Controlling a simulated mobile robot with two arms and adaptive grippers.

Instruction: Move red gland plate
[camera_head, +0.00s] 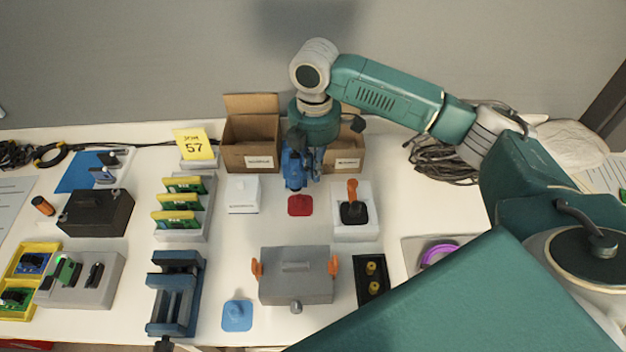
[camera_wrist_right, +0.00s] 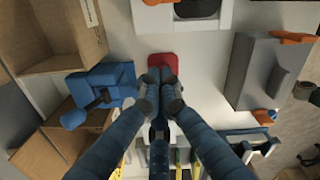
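The red gland plate (camera_head: 300,206) is a small red square lying on the white table, between a white block and a white tray. It also shows in the right wrist view (camera_wrist_right: 163,64), just beyond the fingertips. My right gripper (camera_head: 303,186) points down at the plate's far side. In the wrist view its blue fingers (camera_wrist_right: 160,88) converge with grey tips close together at the plate's edge. They cover part of it. I cannot tell whether they hold its knob or only hover over it. My left gripper is not in view.
Two open cartons (camera_head: 250,158) stand behind. A white block (camera_head: 243,193) is left of the plate, and a white tray with an orange-handled switch (camera_head: 352,210) is right. A grey box with orange clips (camera_head: 296,276) and a blue plate (camera_head: 237,316) lie nearer.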

